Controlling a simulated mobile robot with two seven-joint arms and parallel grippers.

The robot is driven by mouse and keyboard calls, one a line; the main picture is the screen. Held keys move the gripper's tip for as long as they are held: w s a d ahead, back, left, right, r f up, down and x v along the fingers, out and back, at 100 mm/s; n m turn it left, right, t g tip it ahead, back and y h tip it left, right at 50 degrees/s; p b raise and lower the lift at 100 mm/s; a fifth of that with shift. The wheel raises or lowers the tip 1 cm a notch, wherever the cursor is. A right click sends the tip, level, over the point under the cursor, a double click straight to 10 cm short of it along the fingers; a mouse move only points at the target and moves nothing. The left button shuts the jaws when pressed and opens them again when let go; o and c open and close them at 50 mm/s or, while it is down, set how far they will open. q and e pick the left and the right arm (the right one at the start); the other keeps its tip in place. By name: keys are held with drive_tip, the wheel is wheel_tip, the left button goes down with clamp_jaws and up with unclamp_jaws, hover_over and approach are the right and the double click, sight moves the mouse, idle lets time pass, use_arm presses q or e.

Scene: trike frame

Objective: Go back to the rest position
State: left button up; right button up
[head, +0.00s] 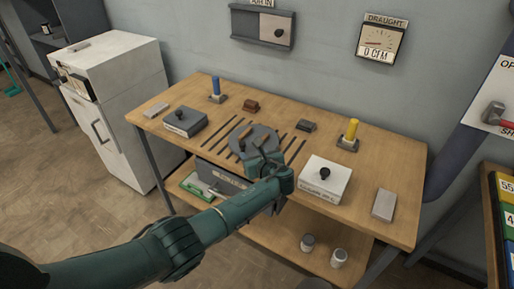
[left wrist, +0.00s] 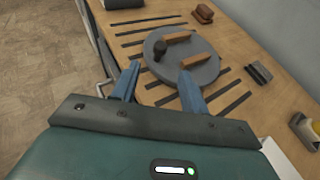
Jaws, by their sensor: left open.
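My left arm reaches in from the left in the head view, and its gripper (head: 262,160) is over the front middle of the wooden workbench (head: 390,165). In the left wrist view the two blue fingers of the left gripper (left wrist: 160,88) are apart with nothing held between them. They point at a round grey disc (left wrist: 206,72), which lies on the bench and also shows in the head view (head: 262,138). On the disc are two wooden pieces and a dark knob (left wrist: 160,48). I cannot tell whether the fingertips touch the disc. My right gripper is not in view.
A white box with a black knob (head: 325,182) stands right of the gripper, a grey box (head: 185,122) to the left. Blue (head: 216,86) and yellow (head: 351,131) posts stand at the back. Dark slots line the bench. A white cabinet (head: 120,110) stands left; jars (head: 307,243) sit below.

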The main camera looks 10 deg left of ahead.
use_arm(q)
drive_tip(key=shift+s, duration=0.1)
drive_tip(key=s+f+n+g+h, duration=0.2)
drive_tip(key=s+f+n+g, duration=0.15)
drive_tip(key=s+n, duration=0.4)
drive_tip(key=s+f+n+g+h, duration=0.2)
drive_tip(key=s+f+n, duration=0.3)
drive_tip(key=s, duration=0.5)
drive_tip(key=s+a+r+n+g+h, duration=0.1)
drive_tip(key=s+a+r+n, duration=0.15)
drive_tip(key=s+n, duration=0.4)
drive_tip(key=s+a+r+n+h, duration=0.2)
drive_tip(key=s+r+n, duration=0.15)
drive_tip(key=s, duration=0.55)
drive_tip(key=s+a+r+n+g+h, duration=0.15)
drive_tip(key=s+r+n, duration=0.25)
drive_tip(key=s, duration=0.4)
drive_tip(key=w+d+f+t+h, duration=0.1)
drive_tip(key=w+d+f+t, duration=0.1)
drive_tip(key=f, duration=0.3)
drive_tip(key=w+d+f+t+h, duration=0.1)
drive_tip(key=w+d+f+t, duration=0.1)
drive_tip(key=w+f+t, duration=0.1)
wheel_tip(320, 180, down, 3)
drive_tip(key=shift+w+d+r+t, duration=0.1)
drive_tip(key=shift+w+d+t, duration=0.2)
drive_tip(key=shift+t, duration=0.6)
